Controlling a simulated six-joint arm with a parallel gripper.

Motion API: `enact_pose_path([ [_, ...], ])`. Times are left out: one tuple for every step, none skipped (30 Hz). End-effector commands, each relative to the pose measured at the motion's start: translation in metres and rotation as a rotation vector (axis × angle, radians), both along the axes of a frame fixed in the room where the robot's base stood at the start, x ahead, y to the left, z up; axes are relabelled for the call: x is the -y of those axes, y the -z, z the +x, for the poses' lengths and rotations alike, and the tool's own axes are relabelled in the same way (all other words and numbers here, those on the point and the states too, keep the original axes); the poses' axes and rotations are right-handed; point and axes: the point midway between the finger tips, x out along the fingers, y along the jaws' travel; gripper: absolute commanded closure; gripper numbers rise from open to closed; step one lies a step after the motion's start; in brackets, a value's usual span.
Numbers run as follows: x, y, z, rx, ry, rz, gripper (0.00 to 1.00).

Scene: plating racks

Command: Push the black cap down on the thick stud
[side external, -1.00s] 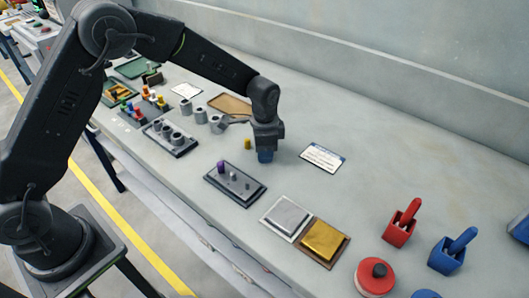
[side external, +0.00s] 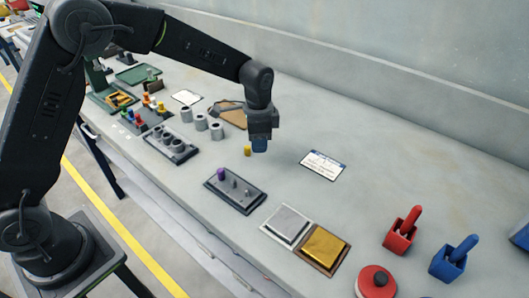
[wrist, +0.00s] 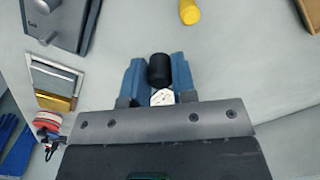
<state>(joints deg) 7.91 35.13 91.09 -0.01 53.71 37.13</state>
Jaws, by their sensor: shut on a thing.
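The black cap (wrist: 159,68) is held between the blue fingers of my gripper (wrist: 158,80) in the wrist view. In the side view my gripper (side external: 260,146) is just above the table, behind the stud plate, and hides the cap. The dark stud plate (side external: 215,186) carries a purple cap (side external: 221,174) at its left end and grey studs, one in the middle (side external: 234,183) and one to the right (side external: 247,194). Part of the plate (wrist: 66,36) shows at upper left in the wrist view.
A yellow cap (side external: 247,151) stands between my gripper and the plate. Silver (side external: 288,222) and gold (side external: 325,246) pads lie to the right of the plate. A white card (side external: 323,165) lies at the back. Grey cylinders (side external: 201,123) stand to the left.

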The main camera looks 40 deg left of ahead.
Motion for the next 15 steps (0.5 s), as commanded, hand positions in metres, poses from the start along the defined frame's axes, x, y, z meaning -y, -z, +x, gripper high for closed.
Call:
enact_pose_path([
  [-0.014, -0.008, -0.003, 0.001, -0.007, 0.000, 0.97],
  [-0.021, -0.013, -0.005, 0.002, -0.008, -0.001, 0.97],
  [-0.030, -0.018, -0.008, 0.001, -0.007, 0.000, 0.97],
  [-0.037, -0.022, -0.010, 0.001, -0.008, 0.000, 0.97],
  [-0.043, -0.026, -0.012, 0.001, -0.007, 0.000, 0.97],
  [-0.051, -0.031, -0.014, 0.003, -0.007, 0.000, 0.97],
  [-0.057, -0.035, -0.016, 0.002, -0.006, 0.001, 0.97],
  [-0.062, -0.038, -0.017, 0.001, -0.006, 0.000, 0.97],
  [-0.069, -0.042, -0.019, 0.000, -0.006, 0.000, 0.97],
  [-0.073, -0.045, -0.021, 0.000, -0.005, 0.000, 0.97],
  [-0.077, -0.047, -0.022, 0.001, -0.005, 0.000, 0.97],
  [-0.082, -0.050, -0.023, 0.001, -0.004, 0.000, 0.97],
  [-0.085, -0.052, -0.024, 0.001, -0.004, 0.001, 0.97],
  [-0.088, -0.054, -0.025, 0.000, -0.004, 0.000, 0.97],
  [-0.090, -0.056, -0.026, 0.000, -0.003, 0.000, 0.97],
])
